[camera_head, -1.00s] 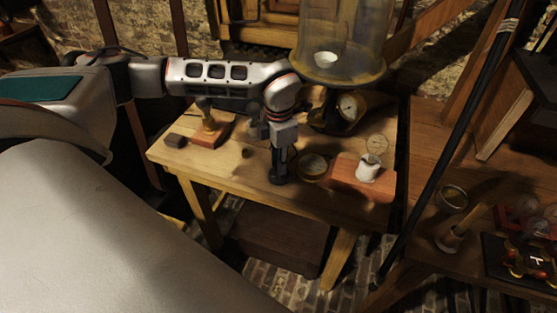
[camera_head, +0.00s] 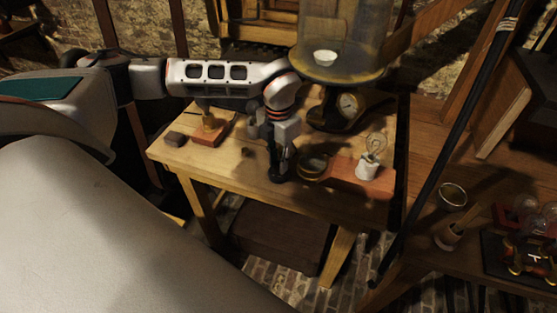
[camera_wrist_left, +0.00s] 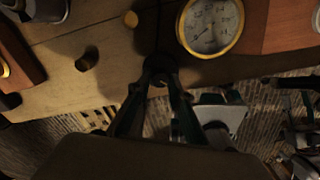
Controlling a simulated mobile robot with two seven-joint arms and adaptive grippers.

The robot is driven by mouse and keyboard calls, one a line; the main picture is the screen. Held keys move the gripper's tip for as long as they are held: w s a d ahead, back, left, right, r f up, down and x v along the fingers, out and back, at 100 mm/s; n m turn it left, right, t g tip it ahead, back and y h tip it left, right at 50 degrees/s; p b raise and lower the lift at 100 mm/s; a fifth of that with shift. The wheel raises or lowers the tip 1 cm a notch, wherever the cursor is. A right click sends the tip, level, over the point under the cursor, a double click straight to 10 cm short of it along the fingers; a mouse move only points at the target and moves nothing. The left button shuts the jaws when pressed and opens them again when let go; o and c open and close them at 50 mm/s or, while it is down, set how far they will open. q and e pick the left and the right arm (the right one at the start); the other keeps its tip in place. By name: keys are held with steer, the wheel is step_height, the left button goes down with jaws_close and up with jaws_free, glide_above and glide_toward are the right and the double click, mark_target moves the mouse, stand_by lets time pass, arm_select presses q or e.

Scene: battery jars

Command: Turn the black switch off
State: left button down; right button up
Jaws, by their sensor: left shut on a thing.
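My left gripper (camera_head: 277,173) points down at the front edge of the wooden table, with its fingers close together. In the left wrist view, its fingertips (camera_wrist_left: 160,82) meet on a dark round piece, the black switch (camera_wrist_left: 161,65), and are shut on it. The fingers hide much of the switch, so its setting cannot be told. A round brass-rimmed meter (camera_head: 313,167) sits just right of the gripper. A glass bulb (camera_head: 375,146) stands in a white socket (camera_head: 367,169) on a reddish board (camera_head: 348,178). My right gripper is not in view.
A small dark knob (camera_head: 246,152) and a wooden block with a brass post (camera_head: 210,131) are left of the gripper. A large glass jar (camera_head: 342,35) and a clock-like gauge (camera_head: 348,103) stand behind. A black pole (camera_head: 440,170) crosses at right.

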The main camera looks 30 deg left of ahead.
mark_target(278, 164)
arm_select(q)
steer(key=c, duration=1.8)
jaws_free()
step_height(278, 164, up, 12)
